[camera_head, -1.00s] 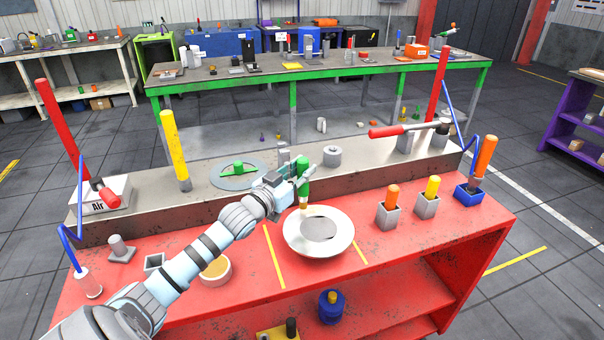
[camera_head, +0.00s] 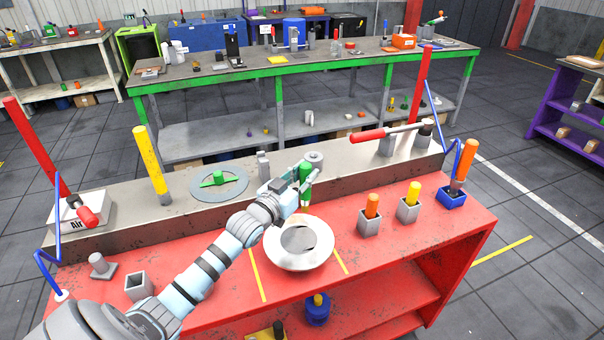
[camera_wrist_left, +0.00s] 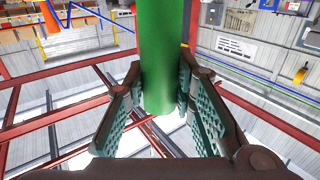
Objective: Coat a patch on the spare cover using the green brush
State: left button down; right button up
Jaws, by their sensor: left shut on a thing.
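The green brush (camera_head: 305,172) is upright in my left gripper (camera_head: 297,184), bristles down, over the back part of the spare cover. The cover (camera_head: 277,256) is a pale round dish on the red bench, with a grey round area (camera_head: 298,238) in its middle. Whether the bristles touch the cover is not clear. In the left wrist view the green handle (camera_wrist_left: 165,60) stands between the textured fingers of the left gripper (camera_wrist_left: 162,95), which is shut on it. My right gripper is out of view.
Yellow lines flank the cover on the red bench (camera_head: 420,255). Grey holders with an orange handle (camera_head: 371,207) and a yellow handle (camera_head: 411,195) stand to the right, beside a blue holder (camera_head: 450,198). A raised grey ledge (camera_head: 110,228) runs behind, carrying a green-handled disc (camera_head: 218,185).

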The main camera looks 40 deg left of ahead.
aim_at(305, 166)
pick_arm(q)
jog(key=r+p, duration=0.2)
jog(key=r, duration=0.1)
jog(key=shift+s+d+r, duration=0.15)
jog(key=shift+s+r, duration=0.05)
jog(key=shift+w+r+p, duration=0.15)
jog(key=shift+r+p, duration=0.4)
jog(key=shift+p, duration=0.05)
jog(key=shift+r+p, duration=0.35)
jog(key=shift+r, duration=0.2)
